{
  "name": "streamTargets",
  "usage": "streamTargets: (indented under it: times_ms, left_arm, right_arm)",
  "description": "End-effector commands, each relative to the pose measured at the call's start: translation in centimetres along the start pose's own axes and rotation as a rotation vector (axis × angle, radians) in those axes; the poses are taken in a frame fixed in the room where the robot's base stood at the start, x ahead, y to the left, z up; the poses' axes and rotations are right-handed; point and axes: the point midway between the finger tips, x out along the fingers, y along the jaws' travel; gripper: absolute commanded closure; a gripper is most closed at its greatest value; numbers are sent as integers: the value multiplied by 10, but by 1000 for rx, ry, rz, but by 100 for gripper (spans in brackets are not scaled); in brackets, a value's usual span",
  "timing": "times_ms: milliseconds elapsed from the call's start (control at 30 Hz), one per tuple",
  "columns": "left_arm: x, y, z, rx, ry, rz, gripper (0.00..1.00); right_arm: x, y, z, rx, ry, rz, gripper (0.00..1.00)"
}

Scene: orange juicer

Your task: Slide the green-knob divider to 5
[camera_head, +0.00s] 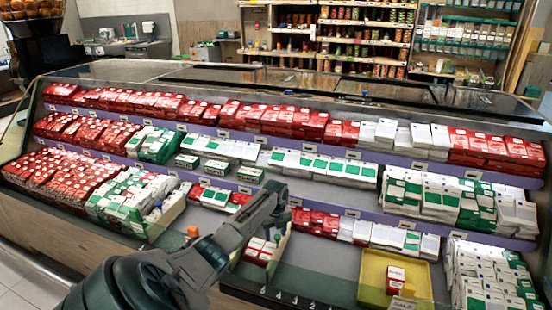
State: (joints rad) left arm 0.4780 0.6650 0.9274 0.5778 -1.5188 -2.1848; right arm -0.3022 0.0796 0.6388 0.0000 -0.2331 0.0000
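My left gripper (280,200) reaches in from the bottom and hangs over the lower shelf of the display case, near its middle. I cannot tell whether its fingers are apart or closed. An orange knob (193,231) shows at the front of the lower shelf, left of my arm. A row of white number marks (295,300) runs along the dark front edge of the case, partly behind my arm; the 5 cannot be read with certainty. My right gripper is not in view.
Red, white and green boxes (130,195) fill the lower shelf at the left, and more stand at the right (490,275). A yellow tray (370,280) holds a few boxes. Bare grey shelf lies between my gripper and the tray. Upper tiers hold more boxes.

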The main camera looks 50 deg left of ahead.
Motion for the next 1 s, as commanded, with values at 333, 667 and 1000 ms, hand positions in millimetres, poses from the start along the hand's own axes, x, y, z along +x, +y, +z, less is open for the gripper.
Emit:
streamTargets:
  times_ms: [333, 667, 1000]
  left_arm:
    - [-34, 0, 1, 1, -3, -2, 52]
    - [-94, 1, 2, -1, -1, -2, 52]
    - [-108, 2, 2, -1, 1, -1, 52]
  right_arm:
    - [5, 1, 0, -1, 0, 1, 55]
    - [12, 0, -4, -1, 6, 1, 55]
    - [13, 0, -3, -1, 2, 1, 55]
